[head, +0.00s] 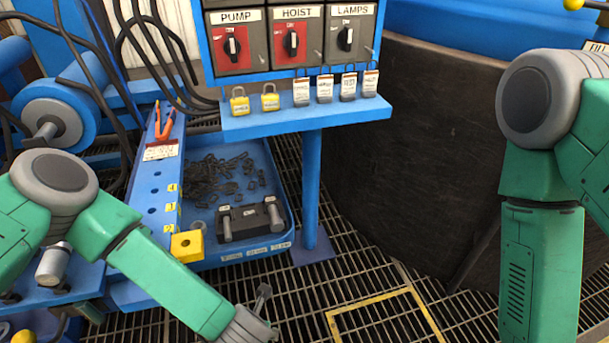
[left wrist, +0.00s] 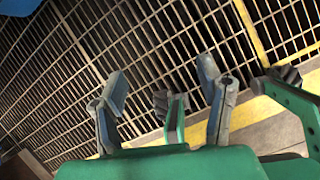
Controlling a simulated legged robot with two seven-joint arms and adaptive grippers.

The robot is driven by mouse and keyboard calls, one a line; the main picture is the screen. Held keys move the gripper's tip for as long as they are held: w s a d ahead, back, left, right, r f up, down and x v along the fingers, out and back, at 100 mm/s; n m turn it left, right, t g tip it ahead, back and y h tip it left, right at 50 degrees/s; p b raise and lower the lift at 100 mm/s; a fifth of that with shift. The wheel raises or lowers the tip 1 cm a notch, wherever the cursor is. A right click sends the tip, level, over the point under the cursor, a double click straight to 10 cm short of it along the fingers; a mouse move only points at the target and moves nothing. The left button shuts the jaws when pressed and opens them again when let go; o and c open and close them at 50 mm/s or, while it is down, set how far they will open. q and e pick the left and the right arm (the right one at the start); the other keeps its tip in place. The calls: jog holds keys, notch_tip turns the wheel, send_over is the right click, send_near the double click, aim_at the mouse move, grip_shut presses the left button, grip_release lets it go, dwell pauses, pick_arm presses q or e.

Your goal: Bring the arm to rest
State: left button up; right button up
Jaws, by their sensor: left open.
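My left gripper (left wrist: 160,88) is open and empty in the left wrist view, with its two grey fingers apart above the floor grating. In the head view my left arm reaches down from the left, and the end of the left gripper (head: 263,297) shows at the bottom edge, partly cut off. My right arm hangs down at the right of the head view; its gripper is below the frame. Green parts with ribbed grey pads also show in the left wrist view; I cannot tell what they belong to.
A blue switch panel on a post (head: 311,190) bears a shelf (head: 240,127) with padlocks and tags. A blue tray (head: 283,195) holds dark links and a black block. A large dark round wall (head: 430,150) stands at right. The floor is grating (head: 375,275) with yellow lines.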

pick_arm(q)
jog(key=s+a+r+m+g, duration=0.25)
jog(key=s+a+m, duration=0.6)
jog(key=m, duration=0.95)
jog(key=s+a+r+m+g, duration=0.25)
jog(key=s+a+m, duration=0.6)
jog(key=m, duration=0.95)
notch_tip(320, 180, up, 16)
jog(key=t+p, duration=0.1)
jog(key=p, duration=1.4)
jog(key=shift+w+h+p, duration=0.3)
jog(key=shift+w+p, duration=0.05)
jog(key=shift+w, duration=0.05)
